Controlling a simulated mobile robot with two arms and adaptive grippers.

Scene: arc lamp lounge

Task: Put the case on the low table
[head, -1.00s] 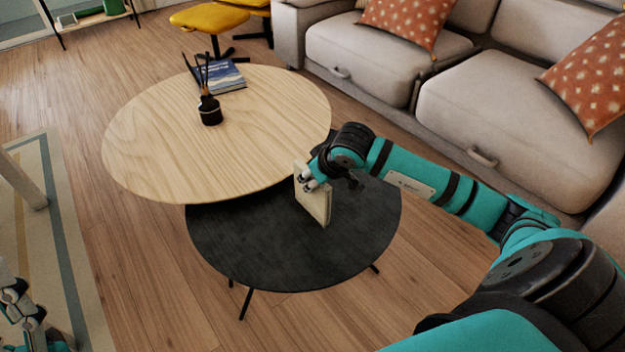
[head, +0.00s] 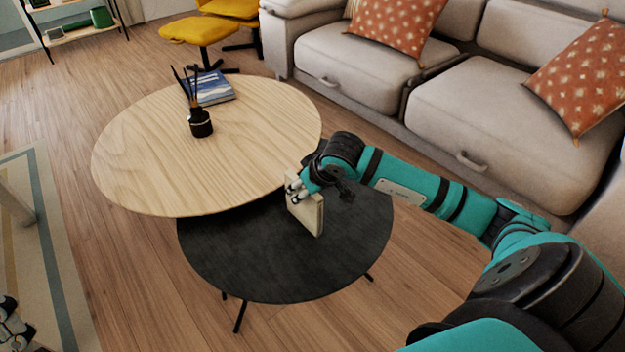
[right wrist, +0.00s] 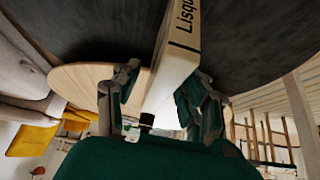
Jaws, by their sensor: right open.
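The cream case (head: 309,217) stands on edge, close to upright, on the black round low table (head: 250,262). My right gripper (head: 294,189) is at the case's upper end, with its jaws open. In the right wrist view the case (right wrist: 176,62), with dark lettering on its narrow side, lies between the two fingers of the right gripper (right wrist: 162,92). Whether a finger still touches it is hard to tell. My left gripper (head: 12,326) is only partly in view at the lower left edge, away from the tables.
A higher wooden round table (head: 150,165) overlaps the black one and bears a dark reed diffuser (head: 200,124) and a blue book (head: 212,90). A grey sofa (head: 500,120) stands at the back right. The front of the black tabletop is clear.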

